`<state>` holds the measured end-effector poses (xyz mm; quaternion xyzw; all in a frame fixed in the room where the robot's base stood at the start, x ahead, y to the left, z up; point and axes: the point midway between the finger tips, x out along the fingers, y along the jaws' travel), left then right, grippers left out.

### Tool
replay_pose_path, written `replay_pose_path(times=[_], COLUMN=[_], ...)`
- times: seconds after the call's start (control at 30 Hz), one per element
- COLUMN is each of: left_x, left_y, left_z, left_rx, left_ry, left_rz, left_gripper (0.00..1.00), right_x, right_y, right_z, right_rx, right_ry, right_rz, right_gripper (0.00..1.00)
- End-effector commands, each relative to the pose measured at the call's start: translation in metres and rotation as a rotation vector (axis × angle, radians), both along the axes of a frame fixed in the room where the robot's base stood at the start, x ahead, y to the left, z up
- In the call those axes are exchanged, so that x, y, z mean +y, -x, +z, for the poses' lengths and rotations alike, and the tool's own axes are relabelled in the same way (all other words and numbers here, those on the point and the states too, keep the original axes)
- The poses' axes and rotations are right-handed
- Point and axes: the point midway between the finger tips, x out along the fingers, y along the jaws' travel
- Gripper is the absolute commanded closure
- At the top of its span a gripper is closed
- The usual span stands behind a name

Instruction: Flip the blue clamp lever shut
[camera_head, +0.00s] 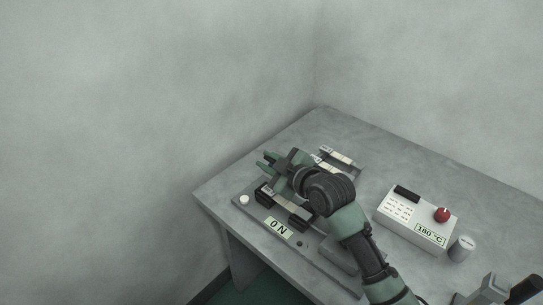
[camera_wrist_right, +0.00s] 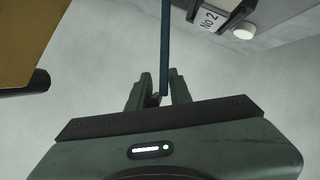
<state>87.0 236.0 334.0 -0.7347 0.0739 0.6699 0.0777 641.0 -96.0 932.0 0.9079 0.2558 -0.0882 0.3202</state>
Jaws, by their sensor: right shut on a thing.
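My right gripper (camera_head: 266,161) is over the back left part of a grey fixture (camera_head: 332,262) on the table, which has an "ON" sign. In the right wrist view its fingers (camera_wrist_right: 160,82) stand on either side of the lower end of a long, thin blue bar, the clamp lever (camera_wrist_right: 165,42). The gripper is shut on this lever, which runs up out of the picture. In the head view I cannot make out the lever among the gripper and arm.
A white control box (camera_head: 418,216) with a red knob (camera_head: 442,214) and a "180 °C" display stands right of my arm. A grey cylinder (camera_head: 461,248) is beside it. In the wrist view a "No 2" label (camera_wrist_right: 208,19) and a tan panel (camera_wrist_right: 28,38) are close by.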

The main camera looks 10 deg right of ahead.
Motion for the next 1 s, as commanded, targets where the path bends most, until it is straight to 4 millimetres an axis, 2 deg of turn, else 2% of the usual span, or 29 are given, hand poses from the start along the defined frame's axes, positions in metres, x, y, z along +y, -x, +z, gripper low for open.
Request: replay_pose_path(times=[0.33,0.9,0.93,1.0], left_x=[-0.0003,-0.0005,-0.0005,-0.0005], left_y=[0.0002,0.0003,0.0003,0.0003], left_z=[0.0065,0.0072,0.0072,0.0072], left_rx=[0.000,0.000,0.000,0.000], left_ry=[0.000,0.001,0.001,0.001], left_rz=[0.000,0.000,0.000,0.000], left_gripper=[0.64,0.64,0.64,0.64], right_x=[0.0073,0.0087,0.0086,0.0088], right_y=[0.0061,0.0071,0.0070,0.0072], right_z=[-0.0016,-0.0027,-0.0026,-0.0028], right_rx=[-0.110,-0.134,-0.134,-0.133], right_ry=[0.135,0.166,0.166,0.165], right_rz=[-0.005,-0.006,-0.006,-0.007], right_gripper=[1.00,1.00,0.75,0.58])
